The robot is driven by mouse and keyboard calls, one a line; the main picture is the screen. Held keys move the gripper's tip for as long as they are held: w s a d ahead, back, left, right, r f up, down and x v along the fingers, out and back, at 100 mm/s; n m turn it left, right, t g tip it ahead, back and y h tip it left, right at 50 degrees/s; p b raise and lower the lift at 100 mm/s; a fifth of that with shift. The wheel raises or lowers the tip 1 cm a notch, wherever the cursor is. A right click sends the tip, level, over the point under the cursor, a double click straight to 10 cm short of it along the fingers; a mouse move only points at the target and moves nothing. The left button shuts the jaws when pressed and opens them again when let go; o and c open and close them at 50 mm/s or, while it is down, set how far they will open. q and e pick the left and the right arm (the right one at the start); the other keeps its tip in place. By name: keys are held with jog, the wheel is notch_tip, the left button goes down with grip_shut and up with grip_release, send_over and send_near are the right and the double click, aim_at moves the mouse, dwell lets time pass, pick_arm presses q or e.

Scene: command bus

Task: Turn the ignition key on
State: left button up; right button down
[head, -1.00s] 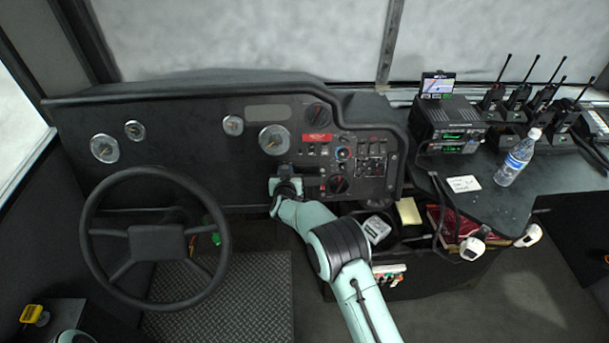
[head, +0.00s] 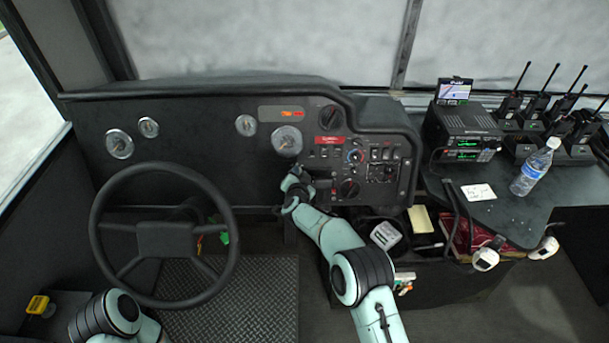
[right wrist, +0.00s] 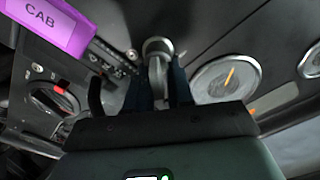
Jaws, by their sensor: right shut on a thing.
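The ignition switch with its key (right wrist: 158,47) shows in the right wrist view as a round silver piece with a grey grip, set in the dark dashboard. My right gripper (right wrist: 163,85) is shut on the key, one dark finger on each side. In the head view my right gripper (head: 297,181) is at the dashboard, below the large gauge and left of the switch panel. It hides the key there. My left arm shows at the lower left, but its gripper is out of view.
The steering wheel (head: 164,238) stands left of my right arm. A warning strip (head: 292,113) on the dashboard glows orange and red. Rotary knobs and switches (head: 380,154) lie close to the right gripper. A water bottle (head: 535,167) and radios stand on the right console.

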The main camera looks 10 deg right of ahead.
dwell(0.3)
jog(key=c, duration=1.2)
grip_release()
jog(key=shift+c, duration=0.2)
jog(key=v, duration=1.3)
jog(key=shift+s+b, duration=0.25)
jog(key=shift+b, duration=0.15)
jog(key=shift+a, duration=0.1)
